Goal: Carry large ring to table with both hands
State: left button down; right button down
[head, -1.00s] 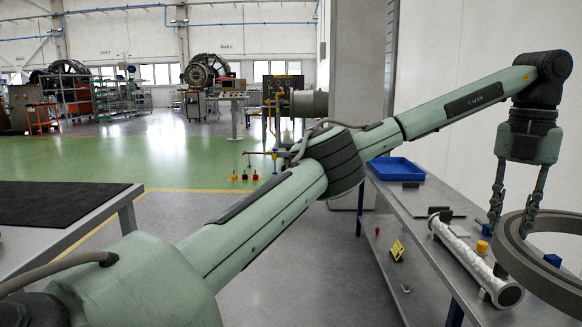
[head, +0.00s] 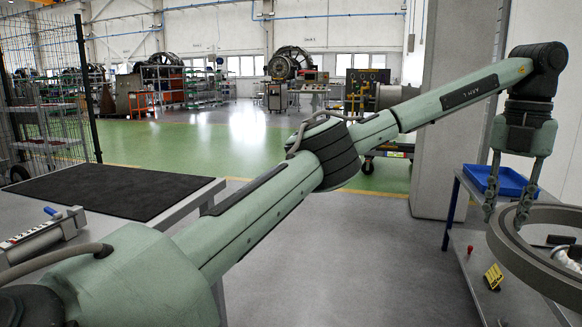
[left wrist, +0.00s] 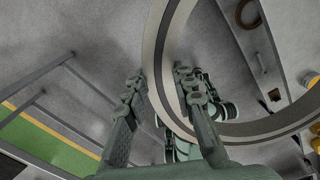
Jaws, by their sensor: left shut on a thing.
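The large grey ring (head: 518,262) is at the right edge of the head view, partly cut off by the frame. My left gripper (head: 508,214) points down with its fingers closed on the ring's rim. In the left wrist view the ring (left wrist: 154,45) passes between the fingertips of that gripper (left wrist: 160,82). A table (head: 205,197) with a black mat (head: 115,188) stands at the left, away from the ring. I cannot make out my right gripper.
A workbench (head: 462,205) with a blue tray (head: 497,181) and a yellow sign (head: 494,276) stands at the right, partly behind the ring. A metal tool (head: 45,235) is at the left table's near end. Grey floor (head: 340,265) is clear between them.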

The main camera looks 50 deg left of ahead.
aim_at(107, 184)
jog(key=i+j+u, duration=0.2)
jog(key=u, duration=0.25)
jog(key=i+j+u, duration=0.3)
jog(key=u, duration=0.15)
jog(key=i+j+u, duration=0.15)
jog(key=u, duration=0.35)
jog(key=i+u, duration=0.45)
jog(key=i+l+u, duration=0.15)
jog(key=u, duration=0.3)
jog(key=i+l+u, duration=0.2)
jog(key=i+u, duration=0.25)
jog(key=i+l+u, duration=0.15)
jog(key=l+u, duration=0.15)
jog(key=u, duration=0.2)
jog(key=i+l+u, duration=0.15)
jog(key=l+u, duration=0.3)
jog(key=j, duration=0.15)
